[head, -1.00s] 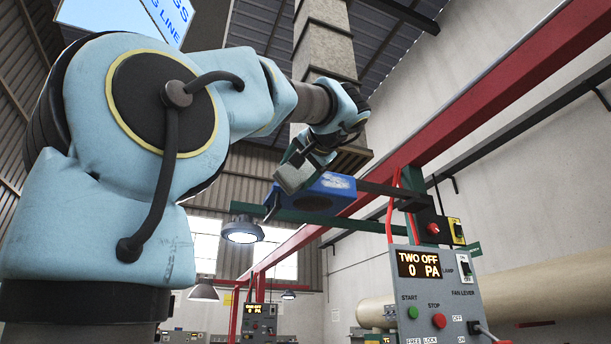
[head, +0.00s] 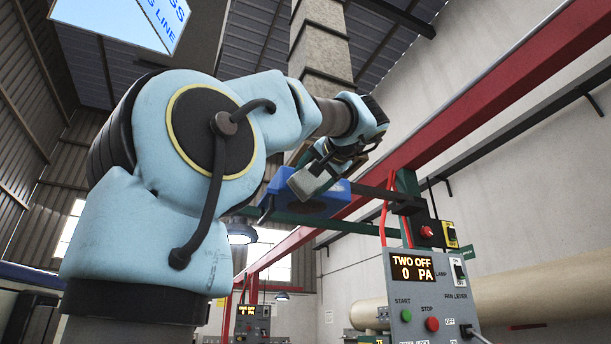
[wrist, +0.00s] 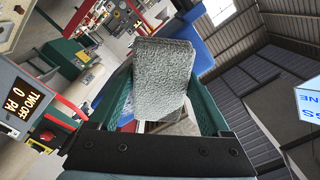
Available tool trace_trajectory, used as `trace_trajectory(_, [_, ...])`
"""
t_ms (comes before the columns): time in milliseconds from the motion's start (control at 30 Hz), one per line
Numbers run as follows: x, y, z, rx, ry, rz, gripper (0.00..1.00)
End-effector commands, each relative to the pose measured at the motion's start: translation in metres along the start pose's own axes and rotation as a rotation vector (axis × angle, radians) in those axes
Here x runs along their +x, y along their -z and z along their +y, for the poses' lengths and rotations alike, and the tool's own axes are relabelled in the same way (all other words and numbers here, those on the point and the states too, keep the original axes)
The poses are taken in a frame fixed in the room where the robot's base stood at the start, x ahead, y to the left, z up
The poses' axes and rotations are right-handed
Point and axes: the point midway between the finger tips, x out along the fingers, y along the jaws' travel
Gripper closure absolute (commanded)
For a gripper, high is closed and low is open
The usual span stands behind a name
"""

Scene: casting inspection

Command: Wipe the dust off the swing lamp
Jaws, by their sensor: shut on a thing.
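The swing lamp appears to be the blue box-shaped head (head: 330,197) with a dark round opening beneath, on a dark arm from the post at right. My gripper (head: 316,170) is above and to the left of its middle in the head view. It is shut on a grey fuzzy wiping pad (head: 303,184), which overlaps the lamp's near face in the picture. I cannot tell whether they touch. In the wrist view the pad (wrist: 163,80) sits between my green fingers, with a blue surface (wrist: 193,42) behind it. The pad and gripper hide part of the lamp.
A grey control panel (head: 432,292) reading "TWO OFF 0 PA" stands at the lower right. A red beam (head: 450,135) and green bar run near the lamp. A round lit lamp (head: 240,232) hangs to the left. A big beige pipe (head: 510,295) lies behind the panel.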

Motion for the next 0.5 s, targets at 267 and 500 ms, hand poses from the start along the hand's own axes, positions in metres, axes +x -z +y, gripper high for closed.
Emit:
trace_trajectory(267, [-0.001,0.018,0.016,0.0,-0.001,0.0,0.63])
trace_trajectory(500, [-0.001,0.023,0.022,0.001,0.0,0.001,0.63])
